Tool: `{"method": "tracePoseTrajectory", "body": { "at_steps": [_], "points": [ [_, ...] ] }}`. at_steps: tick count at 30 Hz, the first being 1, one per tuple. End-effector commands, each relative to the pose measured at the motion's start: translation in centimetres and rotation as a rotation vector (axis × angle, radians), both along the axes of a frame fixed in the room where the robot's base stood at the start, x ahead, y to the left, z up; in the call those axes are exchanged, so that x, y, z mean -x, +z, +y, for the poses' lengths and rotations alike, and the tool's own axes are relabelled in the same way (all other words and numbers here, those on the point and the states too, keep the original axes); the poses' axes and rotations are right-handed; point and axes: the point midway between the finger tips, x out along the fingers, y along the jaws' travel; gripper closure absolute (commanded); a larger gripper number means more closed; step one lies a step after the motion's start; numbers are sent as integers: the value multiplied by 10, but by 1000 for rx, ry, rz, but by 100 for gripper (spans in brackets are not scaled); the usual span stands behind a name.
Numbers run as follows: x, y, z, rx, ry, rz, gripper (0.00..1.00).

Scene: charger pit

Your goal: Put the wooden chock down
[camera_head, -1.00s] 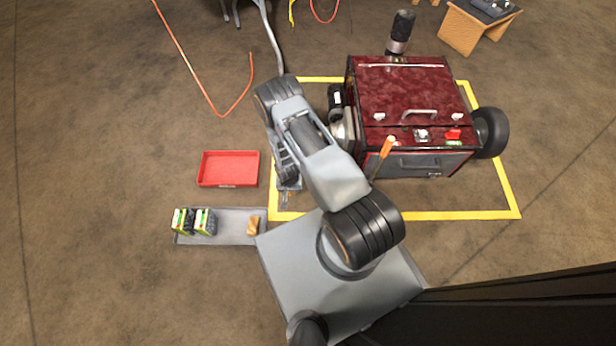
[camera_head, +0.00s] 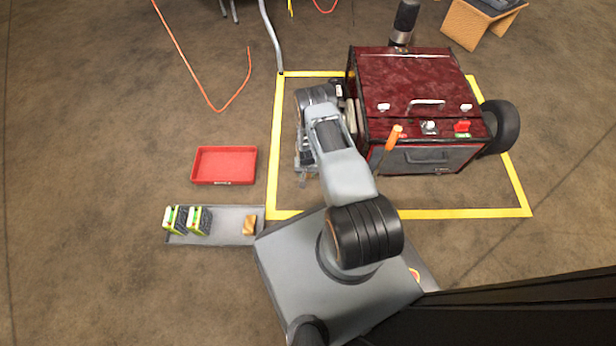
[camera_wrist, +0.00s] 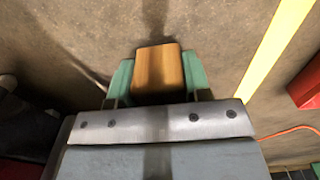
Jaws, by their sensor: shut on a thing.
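My gripper (camera_wrist: 158,82) is shut on a wooden chock (camera_wrist: 158,68), a light orange-brown block held between its two green fingers in the wrist view. Bare brown floor lies beyond the chock; how far above it the chock hangs, I cannot tell. In the head view my gripper (camera_head: 305,178) is inside the yellow floor outline (camera_head: 272,165), left of the dark red machine (camera_head: 410,75). The held chock cannot be made out there. A second wooden chock (camera_head: 249,226) lies at the right end of the grey tray (camera_head: 225,238).
Several green-and-black packs (camera_head: 187,220) stand at the left of the grey tray. A red tray (camera_head: 224,165) lies behind it. An orange-handled tool (camera_head: 393,137) stands at the machine's front. A black wheel (camera_head: 497,127) is at its right.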

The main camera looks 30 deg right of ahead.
Motion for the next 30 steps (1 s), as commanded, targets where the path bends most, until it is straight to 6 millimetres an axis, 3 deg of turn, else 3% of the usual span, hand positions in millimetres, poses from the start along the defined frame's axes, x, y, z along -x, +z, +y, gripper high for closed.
{"method": "tracePoseTrajectory", "body": {
  "at_steps": [12, 24, 25, 30],
  "points": [
    [-5, -41, -7, 0, 0, -1, 81],
    [-4, -43, -7, -1, 0, 0, 81],
    [-5, -43, -7, -1, 0, 0, 53],
    [-5, -42, -7, -1, 0, 0, 36]
  ]
}}
